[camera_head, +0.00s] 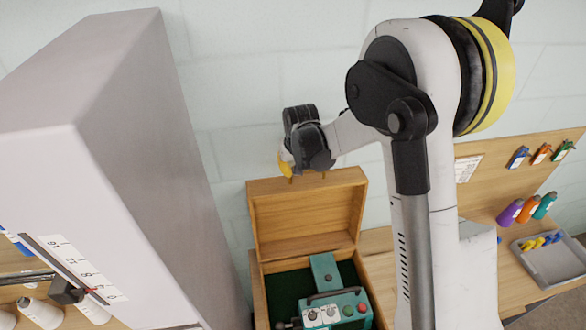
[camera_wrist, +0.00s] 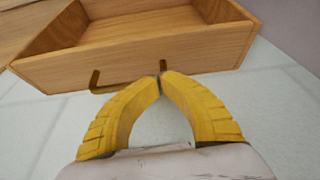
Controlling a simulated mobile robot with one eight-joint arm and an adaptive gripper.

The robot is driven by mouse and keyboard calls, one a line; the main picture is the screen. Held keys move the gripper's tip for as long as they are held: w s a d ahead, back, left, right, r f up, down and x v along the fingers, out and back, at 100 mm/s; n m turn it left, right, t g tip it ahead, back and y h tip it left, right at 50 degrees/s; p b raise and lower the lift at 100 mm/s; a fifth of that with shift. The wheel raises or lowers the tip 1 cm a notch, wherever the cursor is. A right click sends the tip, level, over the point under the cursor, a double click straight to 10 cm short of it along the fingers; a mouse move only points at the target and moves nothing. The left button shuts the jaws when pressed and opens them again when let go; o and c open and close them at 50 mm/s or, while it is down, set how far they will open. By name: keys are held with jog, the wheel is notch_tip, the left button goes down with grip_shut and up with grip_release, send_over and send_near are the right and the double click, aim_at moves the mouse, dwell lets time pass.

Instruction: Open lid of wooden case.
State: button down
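The wooden case (camera_head: 258,292) stands open, with its lid (camera_head: 300,222) raised about upright at the back. In the wrist view the lid (camera_wrist: 130,57) fills the top, with a thin brass handle (camera_wrist: 95,80) on its edge. My gripper (camera_head: 285,167) is at the top edge of the lid. In the wrist view my yellow fingers (camera_wrist: 160,77) come together at one end of the handle and appear shut on it. The exact contact is partly hidden by the fingertips. A teal device with buttons (camera_head: 335,312) lies inside the case on dark green lining.
A large grey cabinet (camera_head: 150,130) stands close at the left. At the right, a wooden table holds a grey tray (camera_head: 560,270) and several coloured bottles (camera_head: 528,208) by a pegboard. My arm hides part of the area right of the case. A pale wall is behind.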

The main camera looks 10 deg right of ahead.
jog(key=s+t+b, duration=0.2)
jog(key=s+b, duration=0.1)
jog(key=s, duration=0.6)
jog(key=shift+r+t, duration=0.3)
jog(key=shift+r, duration=0.1)
